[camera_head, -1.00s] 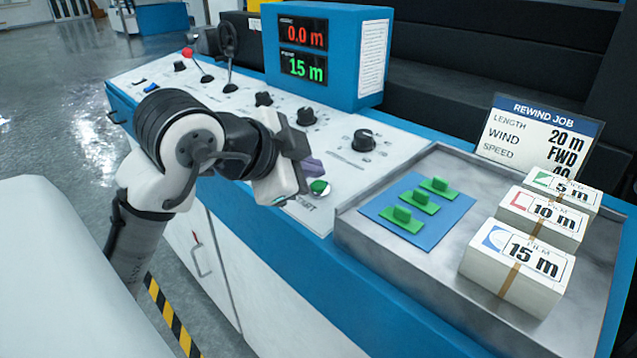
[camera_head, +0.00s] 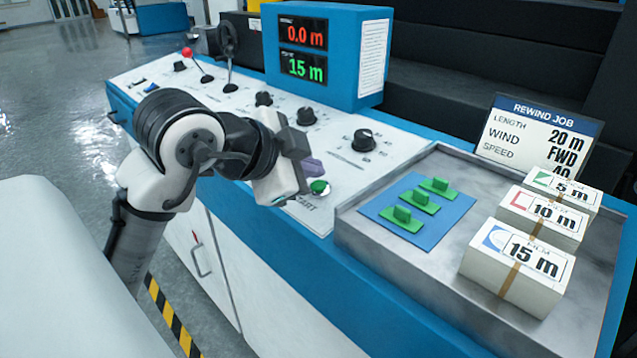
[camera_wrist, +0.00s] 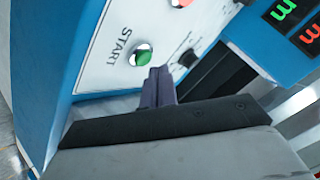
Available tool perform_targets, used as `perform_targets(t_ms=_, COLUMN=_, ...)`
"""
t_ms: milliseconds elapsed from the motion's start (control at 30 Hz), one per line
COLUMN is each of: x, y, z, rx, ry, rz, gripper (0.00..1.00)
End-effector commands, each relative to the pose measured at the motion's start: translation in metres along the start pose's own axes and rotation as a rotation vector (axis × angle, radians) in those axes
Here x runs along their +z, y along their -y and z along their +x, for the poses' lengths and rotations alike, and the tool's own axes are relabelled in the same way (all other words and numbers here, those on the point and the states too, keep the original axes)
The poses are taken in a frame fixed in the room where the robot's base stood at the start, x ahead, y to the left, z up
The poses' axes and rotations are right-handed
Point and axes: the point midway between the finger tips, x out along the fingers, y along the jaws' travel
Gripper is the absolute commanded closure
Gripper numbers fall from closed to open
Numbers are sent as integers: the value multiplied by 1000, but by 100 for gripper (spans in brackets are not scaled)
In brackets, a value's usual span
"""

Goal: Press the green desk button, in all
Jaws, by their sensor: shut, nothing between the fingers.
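The green desk button (camera_head: 320,187), marked START, sits on the white control panel near its front edge. In the wrist view the button (camera_wrist: 142,56) has a pale ring around it. My gripper (camera_head: 312,168) is shut and empty, with purple-grey fingers just behind the button in the head view. In the wrist view the fingertips (camera_wrist: 158,72) are close beside the button, slightly below and right of it. The button is not covered. I cannot tell whether the fingers touch the panel.
The panel has several black knobs (camera_head: 363,140), levers and a blue display box (camera_head: 345,50) reading 0.0 m and 15 m. A metal tray (camera_head: 375,255) on the right holds green pieces on a blue mat and labelled film boxes (camera_head: 518,268). A job sign (camera_head: 535,138) stands behind.

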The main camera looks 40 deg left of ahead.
Motion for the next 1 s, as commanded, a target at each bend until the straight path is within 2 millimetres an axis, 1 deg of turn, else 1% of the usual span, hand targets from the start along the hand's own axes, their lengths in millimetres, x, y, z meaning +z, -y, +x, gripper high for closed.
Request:
perform_targets(t_ms=233, x=4, y=-4, z=6, rx=-1, ry=-1, rz=0, gripper=100)
perform_targets(t_ms=1000, x=7, y=-7, z=9, rx=1, ry=0, rz=0, gripper=100)
